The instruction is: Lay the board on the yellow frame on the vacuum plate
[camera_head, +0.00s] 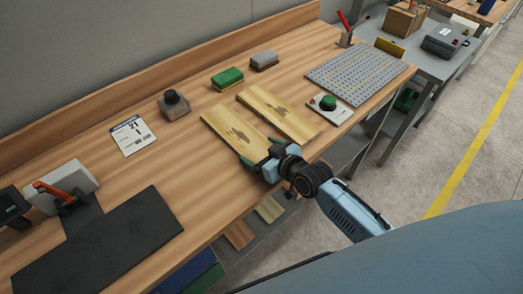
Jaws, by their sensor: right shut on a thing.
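Two pale wooden boards with dark marks lie side by side mid-bench, a left board (232,129) and a right board (279,111). My right gripper (262,159) is shut on the near end of the left board; its fingertips are partly hidden. I cannot tell whether this board is lifted off the bench. A grey perforated plate (360,75), which looks like the vacuum plate, lies at the bench's right end. I cannot make out a yellow frame on it; a yellow piece (390,47) stands at its far right edge. My left gripper is not in view.
Green (227,78) and grey (264,60) blocks lie behind the boards. A knobbed grey block (174,105), a paper sheet (132,135) and a dark plate (98,245) lie left.

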